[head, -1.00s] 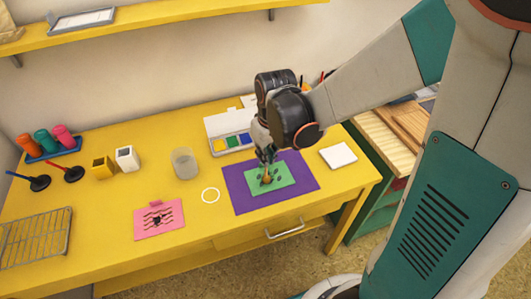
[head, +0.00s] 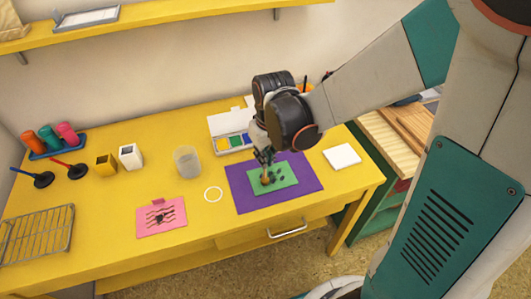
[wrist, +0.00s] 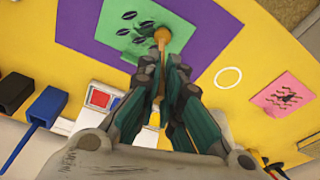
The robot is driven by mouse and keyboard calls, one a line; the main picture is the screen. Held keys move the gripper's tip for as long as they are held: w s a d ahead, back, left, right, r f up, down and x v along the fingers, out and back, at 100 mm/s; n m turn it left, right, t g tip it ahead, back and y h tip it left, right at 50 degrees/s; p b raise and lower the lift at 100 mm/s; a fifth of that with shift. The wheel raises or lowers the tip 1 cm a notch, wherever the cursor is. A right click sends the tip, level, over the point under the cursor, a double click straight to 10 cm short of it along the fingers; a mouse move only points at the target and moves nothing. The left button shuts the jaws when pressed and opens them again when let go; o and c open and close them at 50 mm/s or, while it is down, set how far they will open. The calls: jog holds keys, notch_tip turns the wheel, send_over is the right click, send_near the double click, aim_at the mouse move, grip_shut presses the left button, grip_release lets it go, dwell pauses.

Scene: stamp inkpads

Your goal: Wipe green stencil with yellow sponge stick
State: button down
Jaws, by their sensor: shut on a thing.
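The green stencil (head: 284,177) with dark leaf-shaped cutouts lies flat on a purple mat (head: 311,181). It also shows at the top of the wrist view (wrist: 112,12). My gripper (head: 264,160) is above the stencil's left half in the head view, pointing down. In the wrist view its fingers (wrist: 162,66) are shut on the yellow sponge stick (wrist: 162,38). The stick's rounded yellow-orange end reaches down to the stencil, near its edge in the wrist view. Whether it presses on the surface is hard to tell.
A white ring (head: 213,194) and a pink stencil card (head: 161,217) lie left of the mat. A clear cup (head: 187,161) and an open paint box (head: 222,123) stand behind. A white square pad (head: 342,156) lies to the right.

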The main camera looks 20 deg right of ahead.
jog(key=shift+a, duration=0.5)
jog(key=shift+d, duration=1.15)
